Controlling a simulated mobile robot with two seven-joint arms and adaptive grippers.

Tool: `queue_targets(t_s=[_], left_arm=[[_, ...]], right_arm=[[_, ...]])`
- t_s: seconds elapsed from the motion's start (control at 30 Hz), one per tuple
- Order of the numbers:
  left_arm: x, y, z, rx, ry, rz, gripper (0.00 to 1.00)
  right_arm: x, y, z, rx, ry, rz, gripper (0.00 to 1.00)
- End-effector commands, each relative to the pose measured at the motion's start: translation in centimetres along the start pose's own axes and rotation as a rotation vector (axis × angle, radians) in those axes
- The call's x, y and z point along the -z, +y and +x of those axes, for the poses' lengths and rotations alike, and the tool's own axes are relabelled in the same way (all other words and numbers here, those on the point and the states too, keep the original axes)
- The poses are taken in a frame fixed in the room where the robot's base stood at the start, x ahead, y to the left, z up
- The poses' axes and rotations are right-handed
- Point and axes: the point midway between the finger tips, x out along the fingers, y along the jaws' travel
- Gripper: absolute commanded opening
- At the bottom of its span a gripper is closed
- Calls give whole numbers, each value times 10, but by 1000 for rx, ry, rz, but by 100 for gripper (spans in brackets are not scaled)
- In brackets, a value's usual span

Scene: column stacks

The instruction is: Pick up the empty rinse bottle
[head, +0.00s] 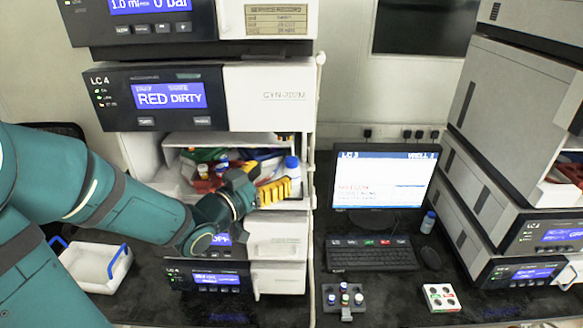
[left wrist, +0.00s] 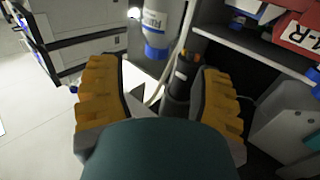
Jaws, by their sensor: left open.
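A small white bottle with a blue cap (head: 293,183) stands at the right end of the open shelf bay in the left stack. It also shows in the left wrist view (left wrist: 155,22), cap downward in the picture, with partly cut-off blue lettering. I cannot tell whether it is empty. My left gripper (head: 273,191) has yellow fingers and reaches into the bay's front, just beside the bottle. In the left wrist view the gripper (left wrist: 158,78) is open, with the bottle beyond the fingertips and nothing clearly held. My right gripper is not in view.
Other coloured items crowd the bay (head: 203,170) behind the gripper. A similar bottle (head: 428,222) stands beside the monitor (head: 383,180). A keyboard (head: 373,255), a vial rack (head: 343,299) and a white tray (head: 95,265) are on the dark bench. A pale tube (head: 318,130) runs down the stack's right edge.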

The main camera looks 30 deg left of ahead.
Motion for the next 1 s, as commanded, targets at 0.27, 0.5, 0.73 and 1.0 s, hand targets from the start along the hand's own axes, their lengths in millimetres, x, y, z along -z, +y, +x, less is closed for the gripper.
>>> queue_targets(t_s=[0.27,0.5,0.73,1.0], left_arm=[[-1,0,28,2,-2,0,65],[2,2,46,0,-2,-1,65],[5,4,77,2,-2,0,65],[5,4,84,3,-1,0,65]], right_arm=[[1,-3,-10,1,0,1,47],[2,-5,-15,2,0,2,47],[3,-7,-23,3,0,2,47],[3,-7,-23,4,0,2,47]])
